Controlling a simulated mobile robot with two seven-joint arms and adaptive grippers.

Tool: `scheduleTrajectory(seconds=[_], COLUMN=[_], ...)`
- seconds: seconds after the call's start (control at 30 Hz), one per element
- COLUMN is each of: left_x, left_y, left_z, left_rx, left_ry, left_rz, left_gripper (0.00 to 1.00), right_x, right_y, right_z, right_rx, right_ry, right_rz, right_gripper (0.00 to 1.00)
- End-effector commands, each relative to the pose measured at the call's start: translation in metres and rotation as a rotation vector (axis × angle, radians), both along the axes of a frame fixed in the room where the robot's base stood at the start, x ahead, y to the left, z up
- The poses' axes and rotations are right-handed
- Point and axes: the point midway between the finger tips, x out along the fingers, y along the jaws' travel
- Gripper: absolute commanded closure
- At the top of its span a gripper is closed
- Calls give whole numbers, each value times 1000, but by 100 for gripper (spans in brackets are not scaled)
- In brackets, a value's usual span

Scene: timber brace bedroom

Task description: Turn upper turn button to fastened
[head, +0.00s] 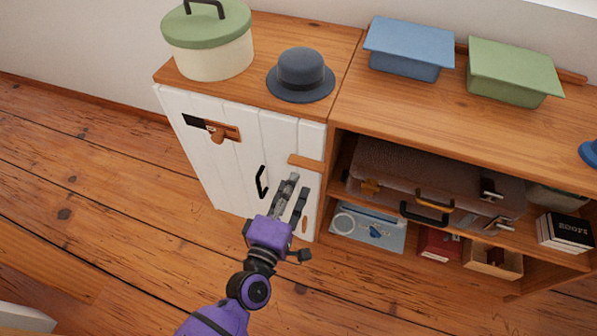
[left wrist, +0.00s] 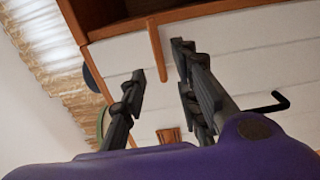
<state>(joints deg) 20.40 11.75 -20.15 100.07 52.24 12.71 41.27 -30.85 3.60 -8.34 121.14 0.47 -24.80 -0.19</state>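The upper turn button (head: 305,162) is a small wooden bar near the right edge of the white cabinet door (head: 235,150). It lies roughly level, reaching from the wooden frame across the door edge. In the left wrist view the button (left wrist: 157,52) shows between my fingertips. A lower turn button (head: 305,225) sits further down, upright. My left gripper (head: 297,183) is open and empty, its fingers just below the upper button in the head view; contact cannot be told. It also shows in the left wrist view (left wrist: 158,60). My right gripper is not in view.
A black door handle (head: 262,182) is left of my gripper. A wooden latch piece (head: 218,132) is at the door's upper left. A green-lidded box (head: 208,45) and a grey hat (head: 301,75) stand on top. Open shelves with a suitcase (head: 400,180) are at right.

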Motion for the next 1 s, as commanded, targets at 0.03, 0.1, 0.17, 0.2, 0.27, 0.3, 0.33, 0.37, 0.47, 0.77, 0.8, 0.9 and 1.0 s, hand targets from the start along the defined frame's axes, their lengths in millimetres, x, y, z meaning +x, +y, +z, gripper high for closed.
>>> scheduleTrajectory(seconds=[0.03,0.1,0.17,0.2,0.27,0.3,0.33,0.37,0.47,0.77,0.8,0.9,1.0], left_x=[-12,-25,-34,-40,-46,-50,-52,-53,-55,-56,-56,-55,-55], left_y=[4,8,11,13,15,16,16,17,18,18,18,18,18], left_z=[-1,-1,0,0,0,0,0,0,1,0,0,0,0], left_rx=[1,0,0,0,0,0,-1,-1,-2,-2,-2,-2,2], left_ry=[2,2,2,1,1,1,1,0,0,0,0,0,-2], left_rz=[-1,-1,-1,-1,-1,-1,-1,-1,-1,0,0,0,0], left_gripper=[71,71,71,71,71,71,71,71,71,71,71,71,71], right_x=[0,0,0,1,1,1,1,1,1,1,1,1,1], right_y=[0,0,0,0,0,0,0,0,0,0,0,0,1], right_z=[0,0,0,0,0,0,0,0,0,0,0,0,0], right_rx=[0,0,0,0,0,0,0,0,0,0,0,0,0], right_ry=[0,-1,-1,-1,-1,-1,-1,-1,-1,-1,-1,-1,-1], right_rz=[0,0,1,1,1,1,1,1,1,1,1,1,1], right_gripper=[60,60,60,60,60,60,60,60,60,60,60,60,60])
